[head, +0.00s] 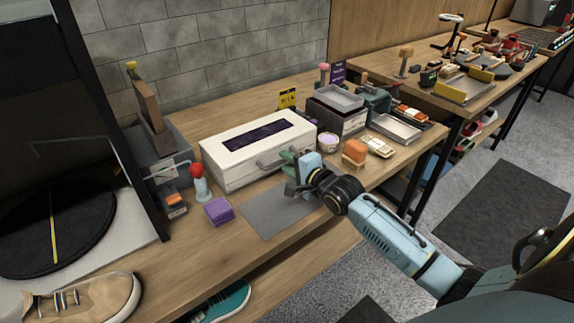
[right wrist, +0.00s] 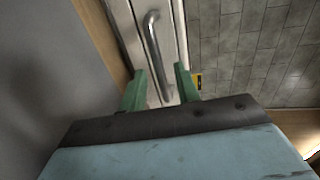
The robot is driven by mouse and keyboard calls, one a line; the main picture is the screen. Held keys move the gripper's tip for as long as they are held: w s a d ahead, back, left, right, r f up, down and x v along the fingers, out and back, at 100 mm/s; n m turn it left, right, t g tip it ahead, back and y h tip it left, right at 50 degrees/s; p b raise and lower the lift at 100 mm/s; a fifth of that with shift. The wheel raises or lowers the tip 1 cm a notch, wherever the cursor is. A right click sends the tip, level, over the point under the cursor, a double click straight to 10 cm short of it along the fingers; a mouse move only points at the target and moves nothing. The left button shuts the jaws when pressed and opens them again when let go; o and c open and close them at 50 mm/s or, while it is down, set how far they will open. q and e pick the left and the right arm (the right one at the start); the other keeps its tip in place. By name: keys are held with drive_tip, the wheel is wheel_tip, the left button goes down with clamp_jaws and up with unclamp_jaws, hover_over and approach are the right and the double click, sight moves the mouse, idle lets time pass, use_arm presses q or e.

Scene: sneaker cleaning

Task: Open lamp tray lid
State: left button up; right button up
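The lamp tray is a white box (head: 225,170) with a dark panel (head: 250,138) in its top, standing on the wooden bench. Its lid looks shut. A grey bar handle (head: 268,164) runs along its front face and also shows in the right wrist view (right wrist: 152,38). My right gripper (head: 286,156) is at the right part of the front face, close to the handle. In the right wrist view its two green fingers (right wrist: 160,72) are apart, with the handle between and beyond their tips. Contact cannot be told. My left gripper is not in view.
A grey mat (head: 265,215) lies before the box, with a purple block (head: 218,210) and a red-topped bottle (head: 199,185) to the left. An orange-topped brush (head: 355,151), a small tub (head: 328,142) and a metal tray (head: 395,127) are on the right.

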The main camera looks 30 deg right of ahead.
drive_tip(key=shift+w, duration=0.4)
clamp_jaws()
